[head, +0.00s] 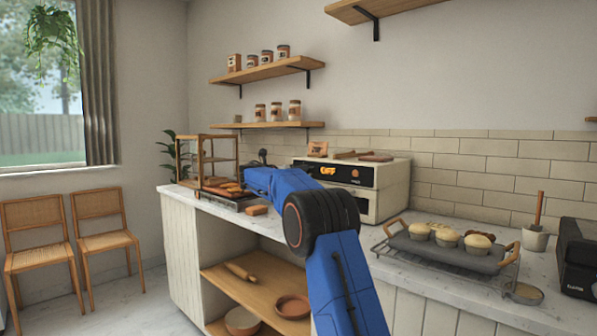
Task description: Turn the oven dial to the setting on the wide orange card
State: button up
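The cream oven (392,190) stands against the back wall on the counter, with a black front panel. Its display (328,170) reads OFF in orange letters. A small round dial (355,173) sits to the right of the display. A small orange-tan card-like piece (317,149) stands on top of the oven; any marking on it is too small to read. My blue arm reaches up from the bottom and bends left in front of the oven's lower left. A small dark part at the arm's far end may be my gripper; its fingers cannot be made out.
A rack with a dark tray (408,245) of muffins stands on the right counter. A black appliance (578,255) is at the right edge. A wooden display case (207,160) and a tray with bread are left of the oven. Open shelves are below.

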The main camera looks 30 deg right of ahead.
jog(key=shift+o, duration=0.2)
jog(key=shift+m, duration=0.4)
jog(key=shift+w+f+n+g, duration=0.1)
jog(key=shift+n+g, duration=0.1)
jog(key=shift+n, duration=4.85)
jog(key=shift+s+f+n+g, duration=0.1)
jog(key=shift+n+g, duration=0.1)
jog(key=shift+n, duration=4.8)
jog(key=shift+w+f+n+g, duration=0.1)
jog(key=shift+n+g, duration=0.1)
jog(key=shift+n, duration=4.85)
jog(key=o, duration=1)
